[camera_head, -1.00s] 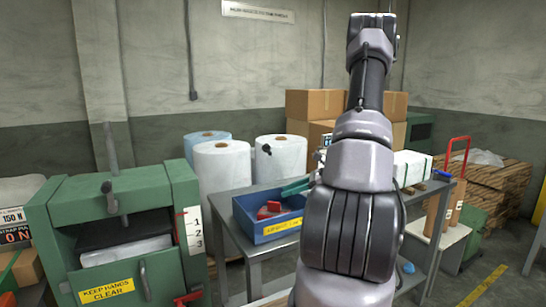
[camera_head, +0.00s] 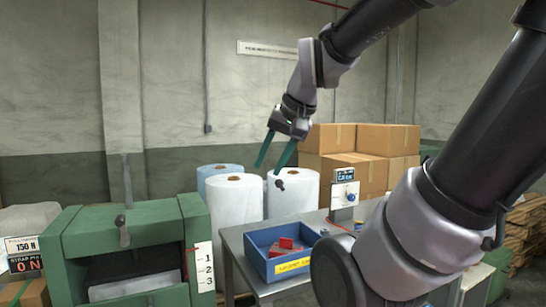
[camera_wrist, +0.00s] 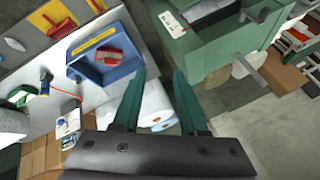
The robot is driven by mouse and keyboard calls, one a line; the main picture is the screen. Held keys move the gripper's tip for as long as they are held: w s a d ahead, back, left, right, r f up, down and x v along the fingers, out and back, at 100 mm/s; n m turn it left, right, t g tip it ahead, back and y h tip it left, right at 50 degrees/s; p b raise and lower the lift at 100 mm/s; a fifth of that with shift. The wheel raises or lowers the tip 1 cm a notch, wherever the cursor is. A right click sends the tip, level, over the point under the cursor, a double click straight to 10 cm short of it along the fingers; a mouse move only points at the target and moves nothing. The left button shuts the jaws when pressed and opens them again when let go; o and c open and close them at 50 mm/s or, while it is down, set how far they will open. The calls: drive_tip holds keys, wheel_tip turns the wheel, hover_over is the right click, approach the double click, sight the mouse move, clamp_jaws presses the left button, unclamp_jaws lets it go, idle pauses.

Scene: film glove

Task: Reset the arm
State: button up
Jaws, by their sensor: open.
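My gripper (camera_head: 274,150) is raised in the head view, above the white film rolls and behind the blue bin. Its two teal fingers are spread apart and empty, pointing down and to the left. In the wrist view the same open fingers (camera_wrist: 160,88) show with nothing between their tips. My arm crosses the right side of the head view, bent at the elbow near the top.
A blue bin (camera_head: 262,266) with red items stands on a grey table (camera_head: 236,243). A green press (camera_head: 76,240) stands at left. White film rolls (camera_head: 231,205) and cardboard boxes (camera_head: 401,140) stand behind. A small display box (camera_head: 345,192) is on the table.

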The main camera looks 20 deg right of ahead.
drive_tip(key=shift+s+r+n+t, duration=0.5)
drive_tip(key=shift+s+r, duration=0.1)
drive_tip(key=shift+s, duration=0.1)
idle(0.9)
